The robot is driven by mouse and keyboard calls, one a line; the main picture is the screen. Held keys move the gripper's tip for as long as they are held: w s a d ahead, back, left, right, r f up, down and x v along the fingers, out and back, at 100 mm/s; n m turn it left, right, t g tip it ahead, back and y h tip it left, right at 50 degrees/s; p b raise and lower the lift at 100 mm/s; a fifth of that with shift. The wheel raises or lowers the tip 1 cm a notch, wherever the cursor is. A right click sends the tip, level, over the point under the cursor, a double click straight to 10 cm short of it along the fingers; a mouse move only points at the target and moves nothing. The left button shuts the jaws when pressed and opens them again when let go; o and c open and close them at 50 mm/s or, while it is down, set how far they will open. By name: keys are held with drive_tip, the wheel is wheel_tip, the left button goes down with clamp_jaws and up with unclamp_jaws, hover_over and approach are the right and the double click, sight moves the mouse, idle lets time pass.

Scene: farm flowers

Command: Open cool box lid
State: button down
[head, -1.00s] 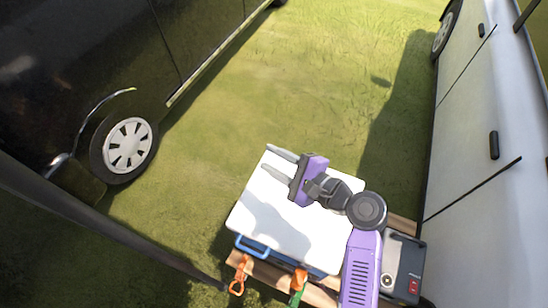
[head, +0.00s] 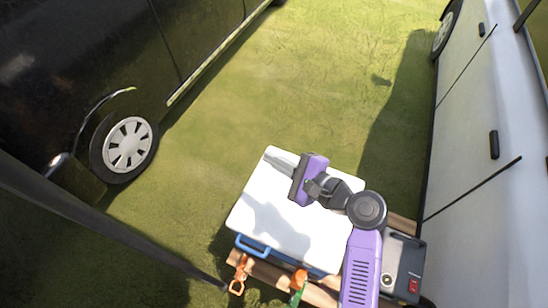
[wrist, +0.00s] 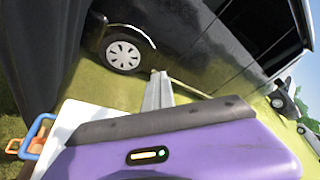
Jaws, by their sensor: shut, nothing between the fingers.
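The cool box has a white lid (head: 285,235) and a blue handle (head: 253,245) on its front left side. The lid lies flat and looks closed. The lid (wrist: 82,112) and blue handle (wrist: 36,130) also show at the left of the wrist view. My gripper (head: 270,160) is above the far left part of the lid, with its fingers together and empty. In the wrist view the shut fingers (wrist: 157,82) point away over the grass. The gap between fingers and lid cannot be judged.
The box stands on a wooden slatted surface (head: 268,275) with an orange clip (head: 239,274), an orange-and-green tool (head: 299,284) and a dark grey device (head: 403,268). A black vehicle (head: 90,60) is left, a white one (head: 490,170) right, with open grass between.

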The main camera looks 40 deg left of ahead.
drive_tip(key=c, duration=2.1)
unclamp_jaws()
drive_tip(key=o, duration=0.6)
drive_tip(key=shift+o, duration=0.2)
drive_tip(key=shift+d, duration=0.1)
drive_tip(key=b+v, duration=0.1)
drive_tip(key=v, duration=0.6)
drive_tip(key=shift+d, duration=0.3)
drive_tip(key=shift+r, duration=0.1)
drive_tip(key=shift+c, duration=0.4)
